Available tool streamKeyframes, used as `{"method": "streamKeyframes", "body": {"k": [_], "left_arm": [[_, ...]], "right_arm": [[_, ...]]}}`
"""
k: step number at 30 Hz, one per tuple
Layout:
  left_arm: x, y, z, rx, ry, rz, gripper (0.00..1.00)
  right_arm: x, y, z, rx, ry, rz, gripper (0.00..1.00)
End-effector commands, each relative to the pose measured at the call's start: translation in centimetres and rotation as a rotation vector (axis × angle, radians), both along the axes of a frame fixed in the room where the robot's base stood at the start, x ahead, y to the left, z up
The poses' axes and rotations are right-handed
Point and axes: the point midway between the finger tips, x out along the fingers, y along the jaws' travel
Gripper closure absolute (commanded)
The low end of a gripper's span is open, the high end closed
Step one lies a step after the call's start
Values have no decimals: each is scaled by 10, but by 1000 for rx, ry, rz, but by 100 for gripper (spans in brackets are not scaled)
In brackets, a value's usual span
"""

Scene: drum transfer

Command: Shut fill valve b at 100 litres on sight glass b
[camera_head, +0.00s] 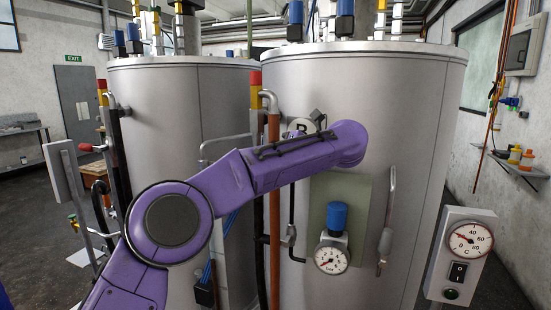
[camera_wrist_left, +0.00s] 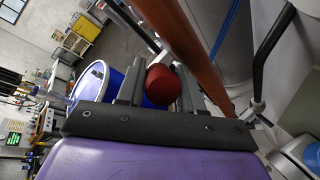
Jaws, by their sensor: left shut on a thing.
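My left arm crosses the head view in front of tank B (camera_head: 405,130). Its gripper is hidden there. In the left wrist view my left gripper (camera_wrist_left: 160,88) is shut on a round red knob (camera_wrist_left: 159,84), held between the two grey fingers. The knob's stem is hidden. In the head view a narrow upright strip (camera_head: 255,95) with red and yellow bands stands at tank B's left edge; it may be sight glass b, but its lower part is partly covered by my arm and no level can be read. My right gripper is in neither view.
An orange-brown pipe (camera_head: 274,215) runs down beside tank B and passes close to the fingers in the left wrist view (camera_wrist_left: 190,45). A pressure gauge (camera_head: 331,257) and a temperature box (camera_head: 462,252) stand to the right.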

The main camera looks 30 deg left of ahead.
Motion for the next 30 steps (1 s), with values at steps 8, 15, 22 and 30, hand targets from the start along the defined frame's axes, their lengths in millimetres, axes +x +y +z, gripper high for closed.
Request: {"method": "streamKeyframes", "body": {"k": [8,15,22,30], "left_arm": [[0,1,1,1,-2,1,100],[0,1,1,1,-1,0,43],[-1,-6,2,1,-2,1,43],[-11,-63,22,3,-4,-1,43]], "right_arm": [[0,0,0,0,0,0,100],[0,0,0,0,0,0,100],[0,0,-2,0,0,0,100],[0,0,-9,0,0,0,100]]}}
